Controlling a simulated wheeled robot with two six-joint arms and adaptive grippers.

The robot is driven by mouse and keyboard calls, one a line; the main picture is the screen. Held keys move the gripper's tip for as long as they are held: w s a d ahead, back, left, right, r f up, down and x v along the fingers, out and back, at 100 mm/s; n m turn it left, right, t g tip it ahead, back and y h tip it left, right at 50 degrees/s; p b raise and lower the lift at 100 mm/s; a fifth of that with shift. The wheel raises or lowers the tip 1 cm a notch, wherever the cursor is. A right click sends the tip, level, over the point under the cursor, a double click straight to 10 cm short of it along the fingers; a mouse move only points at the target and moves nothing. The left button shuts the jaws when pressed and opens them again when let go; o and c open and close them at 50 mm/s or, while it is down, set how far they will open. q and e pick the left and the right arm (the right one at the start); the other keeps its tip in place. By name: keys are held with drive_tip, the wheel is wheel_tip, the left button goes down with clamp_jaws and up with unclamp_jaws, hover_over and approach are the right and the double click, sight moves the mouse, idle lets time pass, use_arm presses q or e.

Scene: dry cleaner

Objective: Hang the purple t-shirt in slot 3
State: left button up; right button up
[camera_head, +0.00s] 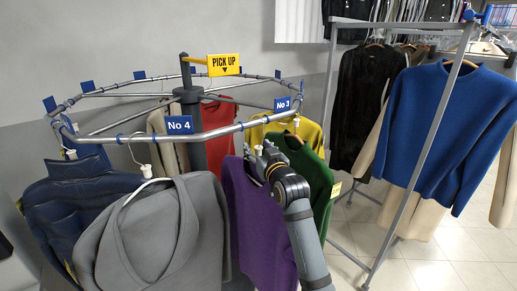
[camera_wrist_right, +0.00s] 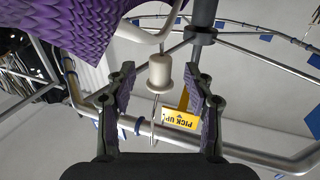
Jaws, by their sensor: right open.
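The purple t-shirt (camera_head: 256,225) hangs below the round rail (camera_head: 215,133), between the No 4 sign (camera_head: 180,125) and the No 3 sign (camera_head: 283,104). My right gripper (camera_head: 258,158) is at the top of the shirt, and my arm covers part of it. In the right wrist view my right gripper (camera_wrist_right: 160,88) is open. The cream knob (camera_wrist_right: 159,74) of the hanger stands between its fingers, with a gap on each side. A thin hook (camera_wrist_right: 153,133) runs from the knob to the rail and appears to be on it. My left gripper is not in view.
A grey jacket (camera_head: 160,235) hangs left of the shirt; a green garment (camera_head: 308,170) hangs close on its right. A yellow PICK UP sign (camera_head: 224,65) tops the centre post. A rack with a blue sweater (camera_head: 445,125) stands at the right.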

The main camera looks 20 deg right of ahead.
drive_tip(key=shift+s, duration=0.1)
drive_tip(key=s, duration=1.1)
drive_tip(key=shift+s+d, duration=0.15)
drive_tip(key=shift+s, duration=0.25)
